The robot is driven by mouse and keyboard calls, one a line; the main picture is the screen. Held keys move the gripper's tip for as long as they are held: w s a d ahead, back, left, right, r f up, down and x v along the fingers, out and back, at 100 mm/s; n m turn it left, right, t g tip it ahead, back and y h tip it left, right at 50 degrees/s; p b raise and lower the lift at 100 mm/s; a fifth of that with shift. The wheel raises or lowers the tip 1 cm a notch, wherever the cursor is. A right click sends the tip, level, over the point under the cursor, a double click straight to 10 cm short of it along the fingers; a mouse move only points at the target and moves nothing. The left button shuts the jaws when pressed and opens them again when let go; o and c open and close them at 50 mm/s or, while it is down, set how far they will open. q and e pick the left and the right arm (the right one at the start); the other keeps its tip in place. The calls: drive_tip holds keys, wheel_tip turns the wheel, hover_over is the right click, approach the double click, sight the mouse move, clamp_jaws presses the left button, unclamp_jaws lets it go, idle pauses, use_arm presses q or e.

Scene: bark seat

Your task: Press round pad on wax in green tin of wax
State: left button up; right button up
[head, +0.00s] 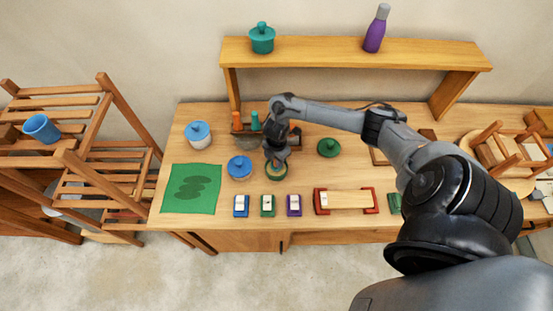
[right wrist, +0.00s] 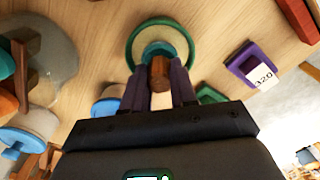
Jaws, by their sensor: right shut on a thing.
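The green tin of wax (head: 277,177) stands open on the bench, below my right gripper (head: 276,158). In the right wrist view the tin shows as a green rim (right wrist: 131,39) around a cream wax surface (right wrist: 160,32). My right gripper (right wrist: 159,76) is shut on the wooden handle (right wrist: 160,73) of the round pad. The pad's teal part (right wrist: 157,49) is in front of the wax, within the rim's outline. I cannot tell whether the pad touches the wax. My left gripper is in neither view.
Blue-lidded jars (head: 239,167) stand left of the tin, and a green lid (head: 329,148) lies to its right. Blue, green and purple blocks (head: 293,206) line the front edge. A green mat (head: 191,188) lies at left. A raised shelf (head: 350,53) spans the back.

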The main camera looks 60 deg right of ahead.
drive_tip(key=shift+f, duration=0.3)
idle(0.8)
drive_tip(key=shift+f+b, duration=0.15)
drive_tip(key=shift+b, duration=0.15)
idle(0.9)
drive_tip(key=shift+f, duration=0.1)
idle(0.4)
drive_tip(key=shift+r+p, duration=0.5)
drive_tip(key=shift+p, duration=0.15)
wheel_tip(320, 180, up, 6)
drive_tip(key=p, duration=0.6)
drive_tip(key=shift+r, duration=0.1)
